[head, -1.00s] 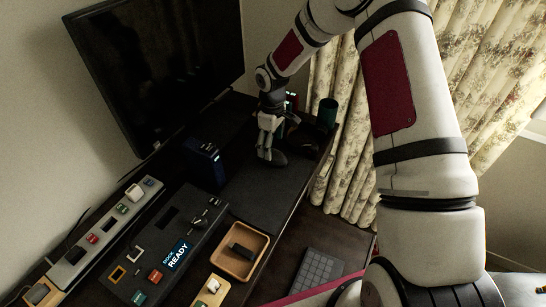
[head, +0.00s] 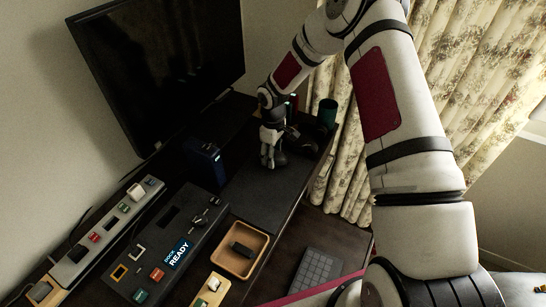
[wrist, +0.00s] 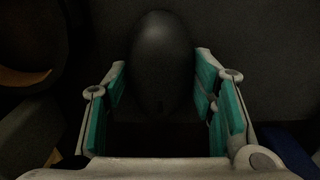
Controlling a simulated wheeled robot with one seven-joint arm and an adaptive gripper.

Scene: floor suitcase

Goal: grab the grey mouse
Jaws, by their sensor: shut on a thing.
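The grey mouse (wrist: 162,65) is a dark, smooth oval in the wrist view. It sits between the two fingers of my gripper (wrist: 161,82), whose teal pads flank it left and right. My gripper is shut on it. In the head view my gripper (head: 270,157) points down at the dark desk mat, with the dark mouse (head: 281,159) at its fingertips. I cannot tell whether the mouse still touches the mat.
A dark blue box (head: 206,162) stands left of my gripper. A monitor (head: 165,70) is behind. A wooden tray (head: 262,262) and a panel reading "READY" (head: 178,255) lie nearer. The mat (head: 255,190) has bare room.

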